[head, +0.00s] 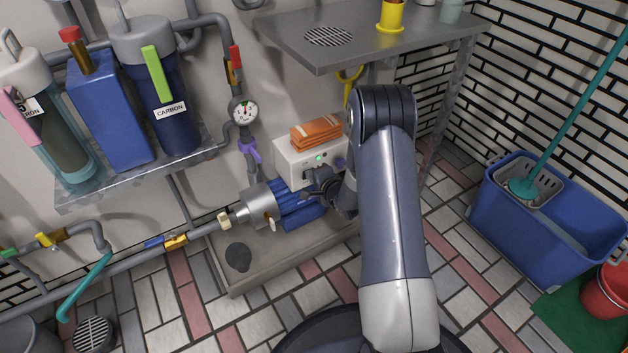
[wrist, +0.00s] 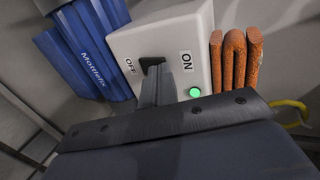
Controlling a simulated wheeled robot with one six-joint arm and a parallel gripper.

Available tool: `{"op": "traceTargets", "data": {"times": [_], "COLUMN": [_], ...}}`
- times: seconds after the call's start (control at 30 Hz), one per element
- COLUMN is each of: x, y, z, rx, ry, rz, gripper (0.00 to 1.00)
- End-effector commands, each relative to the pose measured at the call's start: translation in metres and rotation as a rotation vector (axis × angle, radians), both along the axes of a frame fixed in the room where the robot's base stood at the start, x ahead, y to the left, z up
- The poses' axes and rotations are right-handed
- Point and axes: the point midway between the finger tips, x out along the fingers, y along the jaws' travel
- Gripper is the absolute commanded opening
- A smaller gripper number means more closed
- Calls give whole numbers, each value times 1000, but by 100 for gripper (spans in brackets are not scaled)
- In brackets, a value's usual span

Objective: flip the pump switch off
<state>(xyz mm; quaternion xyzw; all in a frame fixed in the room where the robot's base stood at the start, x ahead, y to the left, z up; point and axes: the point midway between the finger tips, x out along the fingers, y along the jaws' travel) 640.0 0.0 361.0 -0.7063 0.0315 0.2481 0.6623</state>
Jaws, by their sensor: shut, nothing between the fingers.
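The white pump switch box (head: 287,152) stands beside the blue pump motor (head: 296,211). In the wrist view the box (wrist: 205,28) carries an OFF label on the left and an ON label on the right. A black switch (wrist: 152,61) sits between the labels, and its lower part is hidden behind my fingers. A green light (wrist: 194,92) on the box is lit. My gripper (wrist: 157,72) is shut and empty, its tips right at the switch; I cannot tell whether they touch it. In the head view my gripper (head: 311,178) is at the box's front.
Orange folded material (head: 316,133) lies on the box. A grey metal shelf (head: 375,50) overhangs it.

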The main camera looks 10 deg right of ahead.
Motion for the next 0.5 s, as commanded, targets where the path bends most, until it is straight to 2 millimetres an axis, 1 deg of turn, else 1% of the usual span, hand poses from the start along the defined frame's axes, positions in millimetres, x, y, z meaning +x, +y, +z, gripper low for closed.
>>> {"op": "traceTargets", "data": {"times": [0.23, 0.43, 0.47, 0.5], "x": [1, 5, 5, 5], "y": [0, 2, 3, 2], "z": [3, 8, 8, 2], "rx": [-3, -21, -25, -25], "ry": [11, 79, 92, 93], "rz": [2, 6, 6, 4], "gripper": [0, 0, 0, 0]}}
